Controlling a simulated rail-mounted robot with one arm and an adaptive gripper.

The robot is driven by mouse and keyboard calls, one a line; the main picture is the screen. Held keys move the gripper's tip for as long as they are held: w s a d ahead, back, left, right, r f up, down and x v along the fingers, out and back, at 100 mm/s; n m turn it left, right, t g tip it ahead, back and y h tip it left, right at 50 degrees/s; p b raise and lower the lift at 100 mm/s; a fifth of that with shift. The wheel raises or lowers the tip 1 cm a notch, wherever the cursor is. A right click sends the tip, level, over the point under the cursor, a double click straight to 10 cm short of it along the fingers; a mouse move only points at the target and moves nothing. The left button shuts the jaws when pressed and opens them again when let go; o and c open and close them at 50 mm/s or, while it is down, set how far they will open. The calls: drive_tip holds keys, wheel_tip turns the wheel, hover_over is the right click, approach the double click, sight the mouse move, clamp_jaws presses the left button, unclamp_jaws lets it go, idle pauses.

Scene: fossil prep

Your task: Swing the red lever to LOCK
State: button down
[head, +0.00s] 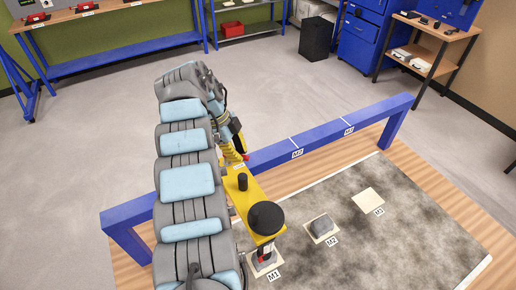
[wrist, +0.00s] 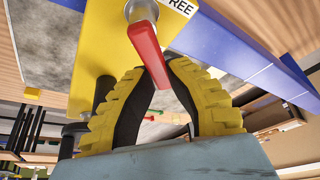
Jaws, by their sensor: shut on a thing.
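The red lever (wrist: 147,45) hangs from a grey pivot on a yellow carriage (wrist: 105,32) in the wrist view. A label reading "FREE" (wrist: 178,6), cut off by the frame edge, is beside the pivot. My gripper (wrist: 155,78) has its yellow and black fingers closed around the lever's lower part. In the head view my gripper (head: 238,150) is at the far end of the yellow carriage (head: 236,190), by the blue rail; only a little red of the lever (head: 246,157) shows there. The LOCK mark is not seen.
The blue rail (head: 325,138) carries marks M2 and M3. A black knob (head: 266,218) stands on the carriage's near end, above the M1 pad. Floor behind the rail is clear.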

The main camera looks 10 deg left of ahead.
drive_tip(key=shift+s+d, duration=0.1)
idle(0.4)
drive_tip(key=c, duration=1)
unclamp_jaws()
drive_tip(key=shift+s+f, duration=0.1)
